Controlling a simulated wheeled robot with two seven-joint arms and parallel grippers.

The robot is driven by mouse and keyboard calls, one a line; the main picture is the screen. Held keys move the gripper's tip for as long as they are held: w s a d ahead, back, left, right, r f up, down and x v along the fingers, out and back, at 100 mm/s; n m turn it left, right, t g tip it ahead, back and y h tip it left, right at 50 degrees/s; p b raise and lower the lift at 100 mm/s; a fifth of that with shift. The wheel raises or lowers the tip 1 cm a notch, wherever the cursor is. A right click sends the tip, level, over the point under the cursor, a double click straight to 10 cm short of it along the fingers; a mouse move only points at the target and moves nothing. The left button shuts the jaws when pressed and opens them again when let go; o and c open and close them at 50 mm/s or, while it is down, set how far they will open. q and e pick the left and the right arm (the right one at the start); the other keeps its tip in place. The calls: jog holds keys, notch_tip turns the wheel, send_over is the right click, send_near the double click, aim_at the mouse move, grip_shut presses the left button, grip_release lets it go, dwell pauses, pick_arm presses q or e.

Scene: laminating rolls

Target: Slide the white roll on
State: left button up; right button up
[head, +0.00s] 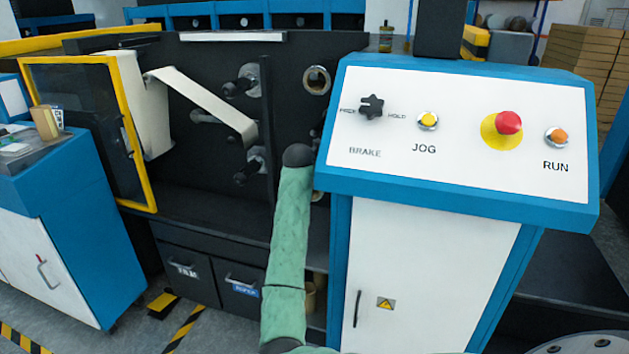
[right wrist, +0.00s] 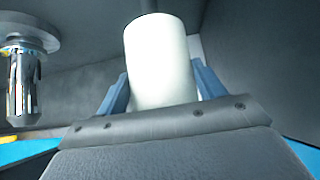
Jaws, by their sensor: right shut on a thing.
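The white roll (right wrist: 160,65) stands upright in the right wrist view, between the two blue fingers of my right gripper (right wrist: 160,88). The gripper is shut on it. A shiny metal spindle (right wrist: 22,85) on a round grey flange (right wrist: 28,32) is to the left of the roll, and the two are apart. In the head view a green arm reaches up to the dark machine panel (head: 215,60); its gripper and the white roll are hidden there. My left gripper is in neither view.
The control console (head: 450,130) stands close to the right of the arm. Black-ended shafts (head: 242,82) and a white web (head: 205,103) are on the panel to the left. A yellow-framed door (head: 85,115) stands at the far left.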

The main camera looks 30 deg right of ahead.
jog(key=o, duration=1.2)
